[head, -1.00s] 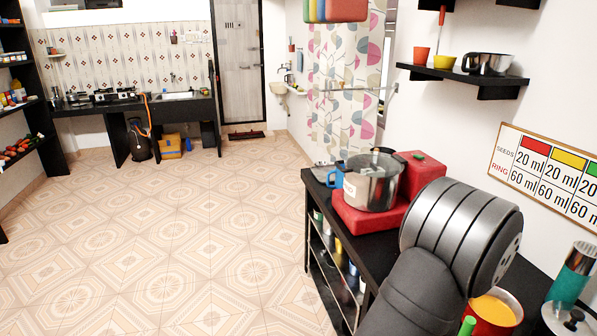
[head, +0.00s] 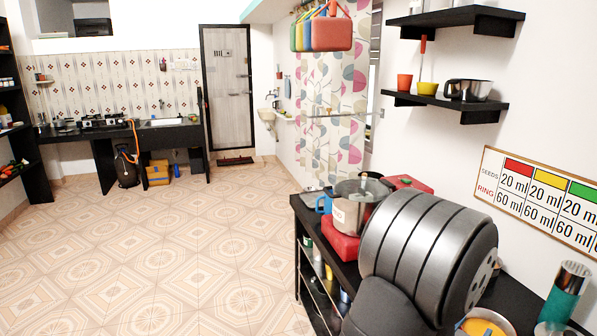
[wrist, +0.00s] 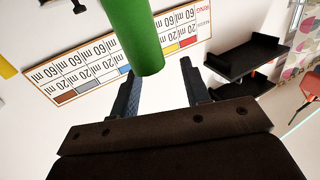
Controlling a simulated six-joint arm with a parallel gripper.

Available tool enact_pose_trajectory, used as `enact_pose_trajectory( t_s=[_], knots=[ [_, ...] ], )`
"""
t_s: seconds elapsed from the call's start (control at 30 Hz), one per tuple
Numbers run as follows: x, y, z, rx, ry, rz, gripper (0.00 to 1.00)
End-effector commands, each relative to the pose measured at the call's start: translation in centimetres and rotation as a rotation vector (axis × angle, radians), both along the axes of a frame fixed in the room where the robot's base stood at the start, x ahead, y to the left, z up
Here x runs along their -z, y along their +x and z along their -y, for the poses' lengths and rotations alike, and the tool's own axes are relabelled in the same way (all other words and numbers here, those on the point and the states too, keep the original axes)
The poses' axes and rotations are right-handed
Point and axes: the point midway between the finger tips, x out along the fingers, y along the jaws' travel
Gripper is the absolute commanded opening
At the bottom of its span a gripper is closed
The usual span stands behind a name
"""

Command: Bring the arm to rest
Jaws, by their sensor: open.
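My arm shows in the head view as a large dark grey joint (head: 425,250) in front of the black counter; my gripper is not seen there. In the wrist view my gripper (wrist: 160,70) is open, with its two dark fingers apart. A green cylinder (wrist: 138,35) comes down from the top of the wrist view, its end showing in front of the gap between the fingers. I cannot tell how far it is from them, and its other end is out of frame.
A steel pot (head: 352,205) stands on a red stove block (head: 338,240) beside my arm. An orange-filled container (head: 482,326) and a teal cylinder (head: 562,300) are at lower right. Wall shelves (head: 450,105) and a chart (head: 540,195) are at right. The tiled floor (head: 150,260) is clear.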

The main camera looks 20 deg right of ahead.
Motion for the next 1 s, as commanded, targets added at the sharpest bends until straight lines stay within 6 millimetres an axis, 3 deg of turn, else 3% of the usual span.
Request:
enact_pose_trajectory(
  t_s=[0.33, 1.0],
  knots=[
    [-4.6, 0.0, 0.0, 0.0, -0.004, 0.001, 0.43],
    [0.7, 11.2, -6.0, -0.226, 0.003, 0.001, 0.43]
  ],
)
